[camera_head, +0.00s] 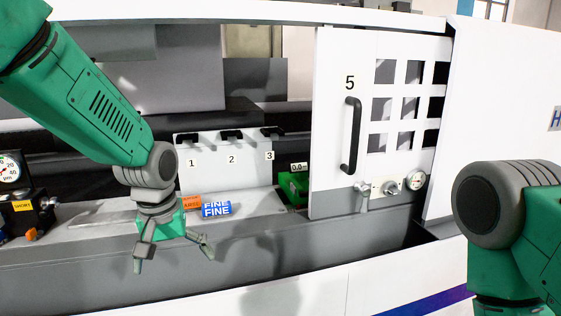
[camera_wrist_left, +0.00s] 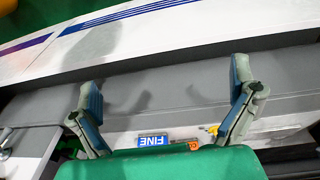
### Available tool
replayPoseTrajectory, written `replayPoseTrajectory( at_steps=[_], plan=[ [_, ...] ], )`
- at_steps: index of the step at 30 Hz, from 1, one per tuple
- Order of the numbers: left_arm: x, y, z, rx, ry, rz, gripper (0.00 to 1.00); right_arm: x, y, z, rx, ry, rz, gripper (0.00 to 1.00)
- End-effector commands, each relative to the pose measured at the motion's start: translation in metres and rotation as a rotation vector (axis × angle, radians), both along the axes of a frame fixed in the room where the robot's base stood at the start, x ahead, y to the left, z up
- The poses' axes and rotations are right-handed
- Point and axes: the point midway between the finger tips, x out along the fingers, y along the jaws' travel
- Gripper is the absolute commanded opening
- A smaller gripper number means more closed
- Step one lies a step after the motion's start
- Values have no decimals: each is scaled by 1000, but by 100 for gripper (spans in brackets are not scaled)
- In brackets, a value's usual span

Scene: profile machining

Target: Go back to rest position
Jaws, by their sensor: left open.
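My left gripper (camera_head: 174,257) is open and empty in the head view, hanging over the grey front ledge of the machine. Its two spread fingers also show in the left wrist view (camera_wrist_left: 165,95), with nothing between them. Behind and to the right of it lies a blue block marked FINE (camera_head: 216,209), beside an orange block (camera_head: 192,202) partly hidden by my gripper. Both blocks show in the left wrist view near the bottom, the blue one (camera_wrist_left: 153,141) and the orange one (camera_wrist_left: 192,145). My right arm shows at the right edge of the head view; its gripper is out of frame.
A white panel numbered 1, 2, 3 (camera_head: 228,165) stands behind the blocks. A white door marked 5 (camera_head: 335,120) with a black handle (camera_head: 350,136) is to its right. A dial gauge (camera_head: 10,169) stands at far left. A green device (camera_head: 293,187) sits near the door.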

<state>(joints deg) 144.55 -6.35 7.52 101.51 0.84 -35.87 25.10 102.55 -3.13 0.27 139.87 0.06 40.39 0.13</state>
Motion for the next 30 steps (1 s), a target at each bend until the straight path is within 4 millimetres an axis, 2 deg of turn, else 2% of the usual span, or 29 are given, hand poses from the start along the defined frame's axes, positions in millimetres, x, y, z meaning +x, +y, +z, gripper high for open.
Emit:
replayPoseTrajectory(
  at_steps=[8, 11, 14, 17, 18, 22, 24, 27, 30],
  plan=[
    [-25, 11, -74, 0, 14, -37, 100, 0, 0, -9, 0, -1, 0, 40],
    [-39, 17, -108, 1, 18, -57, 100, 0, 0, -12, 0, 0, 0, 40],
    [-60, 24, -151, 2, 26, -83, 100, 0, 0, -18, 0, 0, 0, 40],
    [-97, 35, -205, 6, 41, -120, 100, 0, 0, -25, 0, 0, 0, 40],
    [-116, 40, -229, 8, 47, -138, 100, 0, 0, -28, 0, 0, 0, 40],
    [-189, 56, -292, 19, 59, -203, 100, 0, 0, -39, 0, 0, 0, 40],
    [-227, 63, -314, 26, 64, -237, 100, 0, 0, -44, 0, 0, 0, 40],
    [-272, 72, -333, 35, 67, -279, 100, 0, 0, -50, 0, 0, 0, 40],
    [-300, 78, -341, 43, 66, -310, 100, 0, 0, -53, 0, 0, 0, 40]
  ],
)
